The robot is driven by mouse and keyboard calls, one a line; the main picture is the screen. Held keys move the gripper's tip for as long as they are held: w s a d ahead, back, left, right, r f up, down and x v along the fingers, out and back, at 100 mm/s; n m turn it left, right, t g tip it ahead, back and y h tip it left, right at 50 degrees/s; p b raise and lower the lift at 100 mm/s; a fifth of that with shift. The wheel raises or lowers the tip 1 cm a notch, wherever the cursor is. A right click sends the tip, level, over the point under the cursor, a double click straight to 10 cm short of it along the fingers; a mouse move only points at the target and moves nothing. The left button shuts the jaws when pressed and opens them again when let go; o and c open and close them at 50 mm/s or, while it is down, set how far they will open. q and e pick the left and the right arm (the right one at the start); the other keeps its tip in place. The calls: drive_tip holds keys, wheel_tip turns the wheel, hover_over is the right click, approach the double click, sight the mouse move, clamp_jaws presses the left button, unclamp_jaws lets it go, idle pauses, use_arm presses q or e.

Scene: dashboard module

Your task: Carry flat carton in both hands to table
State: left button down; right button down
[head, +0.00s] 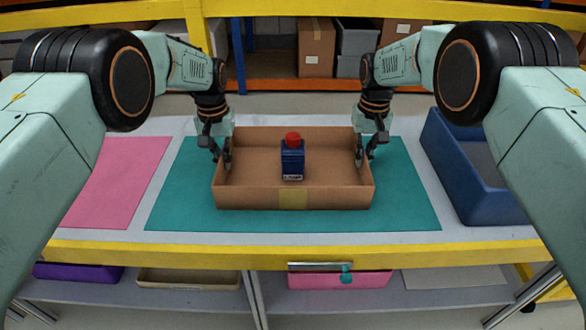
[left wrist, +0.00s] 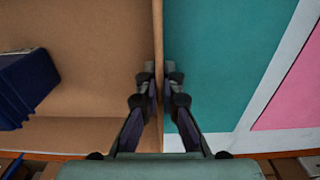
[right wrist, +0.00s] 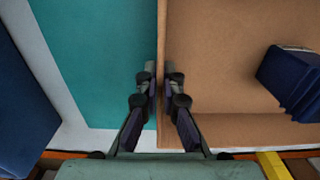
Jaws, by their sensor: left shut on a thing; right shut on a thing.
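The flat carton (head: 245,195) is an open, shallow brown box with a tape patch on its front wall. It is over the teal mat on the table (head: 130,240); I cannot tell if it touches the mat. My left gripper (head: 222,158) is shut on the carton's left wall, one finger on each side, as the left wrist view (left wrist: 159,85) shows. My right gripper (head: 364,155) is shut on the right wall the same way, seen in the right wrist view (right wrist: 161,85).
The teal mat (head: 410,205) extends around the carton. A pink mat (head: 118,180) lies to the left and a blue bin (head: 465,170) stands to the right. A yellow rail (head: 200,253) runs along the front edge. Shelves with boxes (head: 317,45) are behind.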

use_arm(q)
drive_tip(key=shift+r, duration=0.15)
use_arm(e)
drive_tip(key=shift+r, duration=0.1)
idle(0.4)
